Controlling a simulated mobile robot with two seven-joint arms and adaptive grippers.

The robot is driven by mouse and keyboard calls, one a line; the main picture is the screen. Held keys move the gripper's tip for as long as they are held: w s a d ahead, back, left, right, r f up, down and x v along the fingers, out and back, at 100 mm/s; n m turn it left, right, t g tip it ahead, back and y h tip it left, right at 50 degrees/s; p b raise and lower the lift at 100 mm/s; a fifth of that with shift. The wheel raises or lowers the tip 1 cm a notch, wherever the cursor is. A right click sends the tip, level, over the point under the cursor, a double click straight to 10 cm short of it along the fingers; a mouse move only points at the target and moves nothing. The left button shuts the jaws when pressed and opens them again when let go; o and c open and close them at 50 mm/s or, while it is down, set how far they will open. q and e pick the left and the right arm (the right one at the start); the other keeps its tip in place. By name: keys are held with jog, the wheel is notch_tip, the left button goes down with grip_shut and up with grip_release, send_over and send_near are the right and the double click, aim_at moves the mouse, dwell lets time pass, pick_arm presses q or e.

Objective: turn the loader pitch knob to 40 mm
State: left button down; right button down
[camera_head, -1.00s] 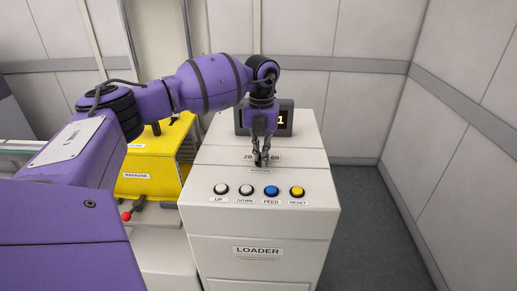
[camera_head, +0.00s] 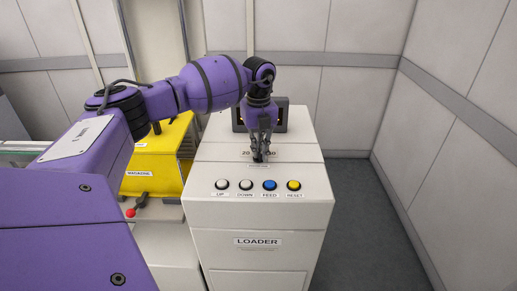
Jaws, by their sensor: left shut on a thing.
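The white loader (camera_head: 208,207) stands in the middle of the camera_head view, with a "LOADER" label on its front. My left gripper (camera_head: 261,158) points down onto its top panel and is shut on the small dark pitch knob. The fingers cover most of the knob, so its pointer cannot be read. Scale marks (camera_head: 246,153) reading 20 show left of the fingers, and a partly covered mark shows to the right. The display (camera_head: 283,118) behind is mostly hidden by my wrist. My right gripper is not in view.
White UP (camera_head: 221,185) and DOWN (camera_head: 246,185), blue FEED (camera_head: 269,185) and yellow RESET (camera_head: 293,185) buttons line the panel's front. A yellow magazine (camera_head: 150,185) with a red-ended lever (camera_head: 131,212) is at left. Grey floor (camera_head: 358,220) is clear at right.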

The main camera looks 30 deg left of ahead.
pick_arm(q)
jog(key=shift+a, duration=0.1)
jog(key=c, duration=1.9)
grip_release()
jog(key=shift+s, duration=0.1)
notch_tip(320, 180, up, 12)
jog(key=shift+r, duration=0.1)
